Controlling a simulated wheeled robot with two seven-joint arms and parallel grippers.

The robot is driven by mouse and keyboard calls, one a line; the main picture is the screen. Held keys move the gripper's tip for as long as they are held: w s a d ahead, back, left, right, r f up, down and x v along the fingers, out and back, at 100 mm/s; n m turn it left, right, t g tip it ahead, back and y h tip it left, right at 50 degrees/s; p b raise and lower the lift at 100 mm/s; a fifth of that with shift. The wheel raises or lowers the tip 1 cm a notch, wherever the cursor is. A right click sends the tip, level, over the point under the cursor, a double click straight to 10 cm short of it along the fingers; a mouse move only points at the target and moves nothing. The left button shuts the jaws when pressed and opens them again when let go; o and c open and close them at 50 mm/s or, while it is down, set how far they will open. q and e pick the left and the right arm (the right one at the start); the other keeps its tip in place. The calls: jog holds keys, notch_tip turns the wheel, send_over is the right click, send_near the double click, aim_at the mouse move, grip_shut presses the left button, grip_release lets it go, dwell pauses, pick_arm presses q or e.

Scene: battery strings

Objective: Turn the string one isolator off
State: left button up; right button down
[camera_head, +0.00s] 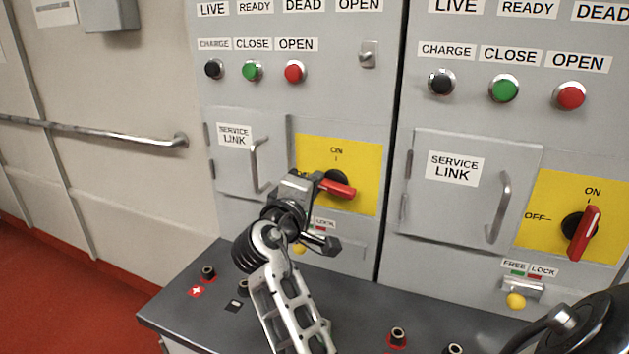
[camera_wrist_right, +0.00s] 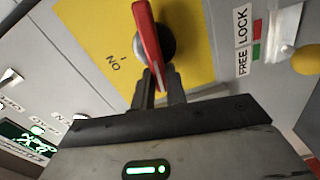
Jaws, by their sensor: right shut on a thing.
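The left cabinet has an isolator with a red handle (camera_head: 340,189) on a yellow plate (camera_head: 362,156); it also shows in the wrist view (camera_wrist_right: 148,38). The handle lies roughly sideways, across the direction of the ON mark. My right gripper (camera_head: 317,181) is at the handle's left end, and the fingers (camera_wrist_right: 160,82) are shut on it in the wrist view. The plate's OFF mark is hidden behind the gripper. The right cabinet's isolator (camera_head: 583,234) has its red handle near upright, towards ON. My left gripper is not in view. No string number is readable.
The left service link door (camera_head: 235,180) and its bar handle stand beside my gripper. A yellow knob (camera_head: 300,249) sits below the isolator by a partly hidden LOCK label. A dark ledge (camera_head: 190,310) with terminals (camera_head: 208,272) juts out below. A handrail (camera_head: 100,131) runs along the left wall.

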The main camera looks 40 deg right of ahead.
jog(key=shift+f+n, duration=0.3)
jog(key=shift+n, duration=0.7)
jog(key=c, duration=1.4)
grip_release()
jog(key=shift+c, duration=0.2)
jog(key=shift+r, duration=0.1)
